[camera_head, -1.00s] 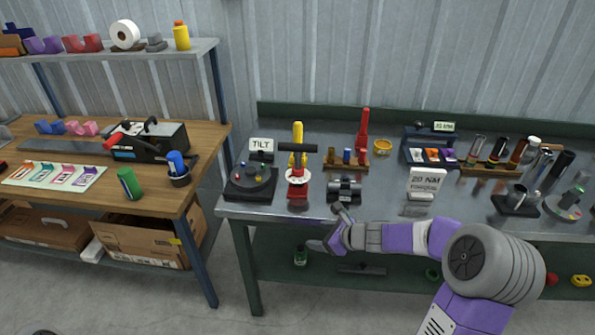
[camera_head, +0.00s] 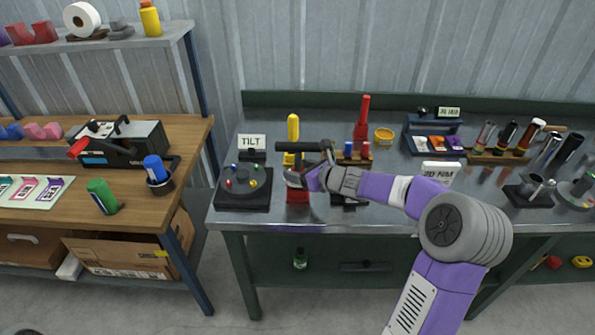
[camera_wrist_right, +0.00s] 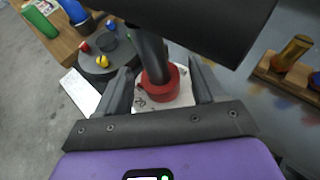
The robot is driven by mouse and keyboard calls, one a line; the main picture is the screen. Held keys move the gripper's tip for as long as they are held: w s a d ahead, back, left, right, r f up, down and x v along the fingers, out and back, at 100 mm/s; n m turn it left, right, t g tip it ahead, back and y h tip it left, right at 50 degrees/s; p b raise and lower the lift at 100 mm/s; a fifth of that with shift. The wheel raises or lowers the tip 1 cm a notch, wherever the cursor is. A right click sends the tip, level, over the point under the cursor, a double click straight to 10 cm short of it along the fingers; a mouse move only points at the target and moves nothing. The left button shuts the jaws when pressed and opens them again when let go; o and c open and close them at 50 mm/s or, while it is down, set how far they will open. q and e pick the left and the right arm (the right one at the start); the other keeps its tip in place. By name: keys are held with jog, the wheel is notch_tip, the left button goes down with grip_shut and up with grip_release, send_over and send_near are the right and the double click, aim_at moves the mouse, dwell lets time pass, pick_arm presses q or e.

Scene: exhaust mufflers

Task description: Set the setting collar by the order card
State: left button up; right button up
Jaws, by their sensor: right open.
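The red setting collar (camera_wrist_right: 160,88) sits low on a dark upright post in the right wrist view, above a pale marked plate. My right gripper (camera_wrist_right: 163,90) is open, with one finger on each side of the post and collar; gaps show on both sides. In the head view, my right gripper (camera_head: 301,178) is at the red-based stand with the black T-handle (camera_head: 312,147) and hides its middle. A white card (camera_head: 440,172) stands on the bench to the right; its print is partly legible, and my forearm is near it. My left gripper is not in view.
A yellow-handled tool (camera_head: 292,138) and a red tool (camera_head: 362,125) are behind. A dark object lies under my forearm.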

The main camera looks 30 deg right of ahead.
jog(key=shift+w+a+f, duration=0.1)
jog(key=shift+w+f, duration=0.1)
jog(key=shift+w, duration=0.3)
jog(key=shift+c, duration=0.2)
